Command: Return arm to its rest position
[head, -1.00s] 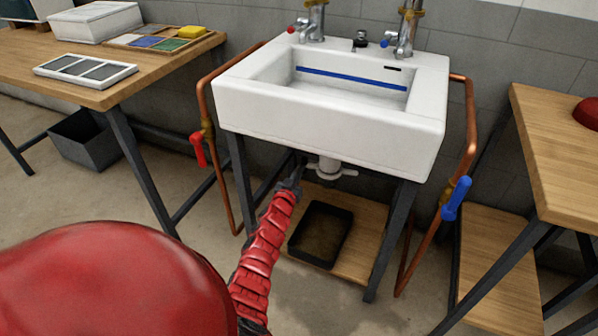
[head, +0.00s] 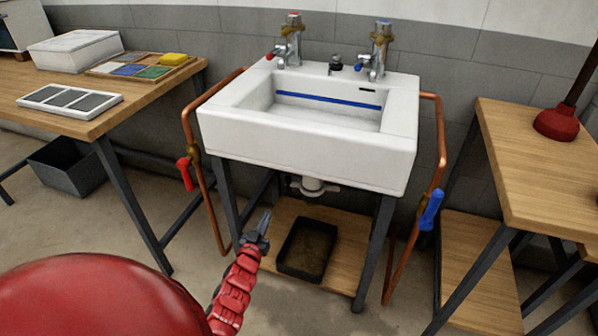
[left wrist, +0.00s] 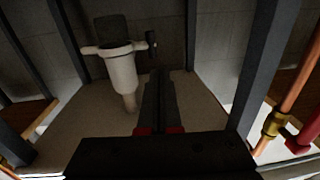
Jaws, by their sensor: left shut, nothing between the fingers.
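My left arm comes in from the lower left in the head view, red and segmented. Its gripper (head: 262,229) is shut and empty, in front of the sink's frame and left of the black tray. The gripper (left wrist: 160,88) also shows in the left wrist view, with its fingers together. The white sink (head: 305,140) stands above and beyond it. The white drain fitting (head: 313,187) under the basin is apart from the gripper; it also shows in the left wrist view (left wrist: 121,68). My right gripper is in neither view.
A black tray (head: 283,268) sits on the wooden shelf under the sink. Copper pipes with a red valve handle (head: 185,173) and a blue one (head: 431,209) flank the sink. A left bench (head: 125,105) and a right bench (head: 530,180) with a plunger (head: 557,122) stand either side.

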